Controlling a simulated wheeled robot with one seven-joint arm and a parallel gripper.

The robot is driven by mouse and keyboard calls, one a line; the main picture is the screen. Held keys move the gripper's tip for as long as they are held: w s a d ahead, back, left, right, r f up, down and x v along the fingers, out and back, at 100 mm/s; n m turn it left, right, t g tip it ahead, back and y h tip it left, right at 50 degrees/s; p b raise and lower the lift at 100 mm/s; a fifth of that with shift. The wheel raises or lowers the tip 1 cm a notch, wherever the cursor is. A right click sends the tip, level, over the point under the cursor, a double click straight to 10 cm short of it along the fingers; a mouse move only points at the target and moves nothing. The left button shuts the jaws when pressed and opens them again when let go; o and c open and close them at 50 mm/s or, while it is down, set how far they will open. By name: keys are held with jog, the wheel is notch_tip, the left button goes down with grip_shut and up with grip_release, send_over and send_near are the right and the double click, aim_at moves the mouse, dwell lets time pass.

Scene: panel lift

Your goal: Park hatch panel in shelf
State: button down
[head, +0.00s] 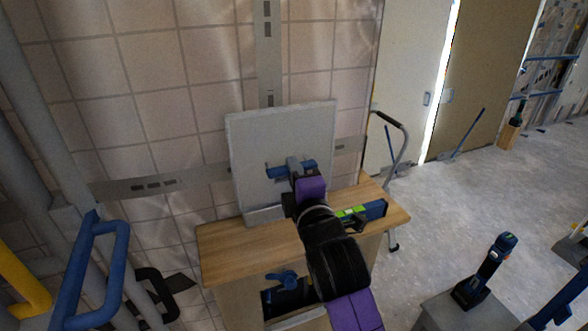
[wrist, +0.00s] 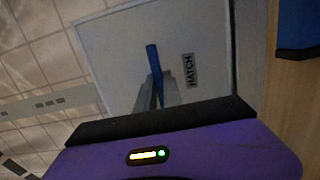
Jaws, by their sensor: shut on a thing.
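The hatch panel (head: 270,135) is a pale grey square plate with a blue bar handle (head: 280,171) on its face. It stands nearly upright, slightly rotated, in front of the tiled wall. In the wrist view the panel (wrist: 115,50) carries a "HATCH" label (wrist: 190,71). My gripper (head: 296,168) is shut on the handle; the fingers hide part of it. A wooden-topped cabinet (head: 225,238), possibly the shelf, is below. A grey strip (head: 265,215) lies at the panel's lower edge; I cannot tell whether the panel touches it or sits in a slot.
A green and blue tool (head: 352,215) lies on the wooden top, right of my arm. Metal rails (head: 160,186) cross the wall behind. Blue rails and pipes (head: 95,265) stand at left, a hand cart (head: 400,150) at right. A cordless tool (head: 487,270) stands on a grey box.

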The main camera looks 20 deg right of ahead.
jog(key=shift+f+b, duration=0.6)
jog(key=shift+f, duration=0.85)
dwell(1.2)
dwell(0.4)
jog(key=c, duration=1.5)
grip_release()
jog(key=shift+o, duration=0.5)
jog(key=shift+f, duration=0.1)
